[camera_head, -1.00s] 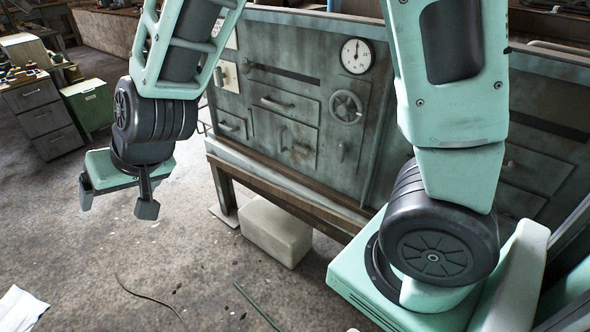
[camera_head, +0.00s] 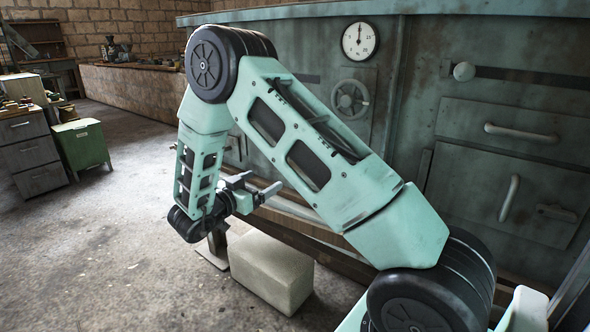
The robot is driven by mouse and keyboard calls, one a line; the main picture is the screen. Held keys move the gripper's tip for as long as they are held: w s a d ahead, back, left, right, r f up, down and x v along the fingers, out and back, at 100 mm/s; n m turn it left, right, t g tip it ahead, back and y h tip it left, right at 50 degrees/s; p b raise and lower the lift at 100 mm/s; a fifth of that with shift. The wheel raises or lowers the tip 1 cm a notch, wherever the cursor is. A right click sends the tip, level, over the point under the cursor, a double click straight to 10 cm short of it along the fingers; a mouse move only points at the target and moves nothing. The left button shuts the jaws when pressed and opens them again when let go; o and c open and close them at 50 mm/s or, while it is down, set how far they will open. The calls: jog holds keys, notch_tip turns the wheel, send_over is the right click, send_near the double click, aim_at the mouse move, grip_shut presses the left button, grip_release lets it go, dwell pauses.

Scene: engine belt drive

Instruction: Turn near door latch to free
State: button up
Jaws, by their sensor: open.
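The grey-green metal cabinet (camera_head: 425,105) stands along the back and right. At its right, a lower door (camera_head: 470,180) has a pale upright handle (camera_head: 510,198). A dark, short latch-like piece (camera_head: 557,213) lies roughly level at that door's right side. I cannot tell for sure whether it is the near door latch. My gripper (camera_head: 256,184) is open and empty, left of the cabinet's right-hand door and well away from it. My folded arm hides part of the cabinet's middle front.
A pale block (camera_head: 271,272) sits on the floor below the cabinet. A drawer with a long pale handle (camera_head: 521,132) and a knob (camera_head: 463,71) are above the door. A gauge (camera_head: 359,41) and handwheel (camera_head: 350,99) are mid-cabinet.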

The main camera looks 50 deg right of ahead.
jog(key=w+d+b, duration=0.1)
jog(key=d+b, duration=0.2)
jog(key=d, duration=1.2)
jog(key=shift+w+d, duration=0.15)
jog(key=shift+d, duration=0.25)
jog(key=c, duration=1)
